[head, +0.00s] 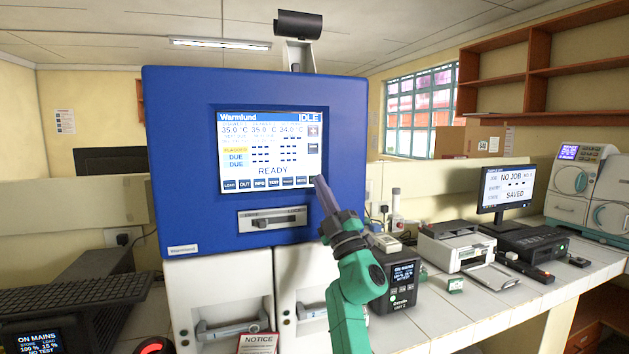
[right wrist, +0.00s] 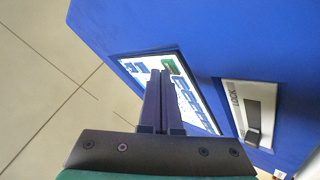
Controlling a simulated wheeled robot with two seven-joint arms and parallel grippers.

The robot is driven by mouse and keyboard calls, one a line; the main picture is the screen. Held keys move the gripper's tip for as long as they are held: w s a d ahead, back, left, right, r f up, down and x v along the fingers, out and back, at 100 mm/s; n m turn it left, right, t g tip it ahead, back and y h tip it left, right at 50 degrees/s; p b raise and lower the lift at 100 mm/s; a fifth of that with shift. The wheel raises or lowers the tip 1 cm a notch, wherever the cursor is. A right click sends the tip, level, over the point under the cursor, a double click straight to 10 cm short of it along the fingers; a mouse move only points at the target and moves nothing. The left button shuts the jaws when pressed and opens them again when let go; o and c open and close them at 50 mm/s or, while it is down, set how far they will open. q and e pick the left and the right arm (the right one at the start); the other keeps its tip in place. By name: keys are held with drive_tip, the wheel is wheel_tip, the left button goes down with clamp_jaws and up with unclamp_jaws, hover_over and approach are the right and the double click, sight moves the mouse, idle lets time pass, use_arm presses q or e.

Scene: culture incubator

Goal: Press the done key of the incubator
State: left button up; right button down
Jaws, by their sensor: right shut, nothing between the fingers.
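The incubator (head: 180,150) is a large blue box with a lit touchscreen (head: 265,130) on its front. The screen reads IDLE and READY, with a row of dark keys (head: 260,184) along its bottom edge. The leftmost keys read LOAD, OUT, INFO and TEST; I cannot make out a done key. My right gripper (head: 319,180) is shut and empty, its tips by the screen's lower right corner. In the right wrist view, the shut fingers (right wrist: 162,74) overlap the screen (right wrist: 199,106), beside a green patch; I cannot tell if they touch. My left gripper is not in view.
Below the screen is a latch panel (head: 272,219), also seen in the right wrist view (right wrist: 249,108). White drawer units (head: 220,285) stand beneath. A small black device (head: 395,285), a printer (head: 460,245) and a monitor (head: 507,186) stand on the bench at right.

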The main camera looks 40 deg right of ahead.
drive_tip(key=shift+s+a, duration=0.2)
drive_tip(key=shift+s, duration=0.35)
drive_tip(key=s, duration=0.1)
drive_tip(key=s+a+p, duration=0.1)
drive_tip(key=s, duration=0.1)
drive_tip(key=s+p, duration=0.1)
drive_tip(key=shift+s+a, duration=0.3)
drive_tip(key=shift+s, duration=0.05)
idle(0.5)
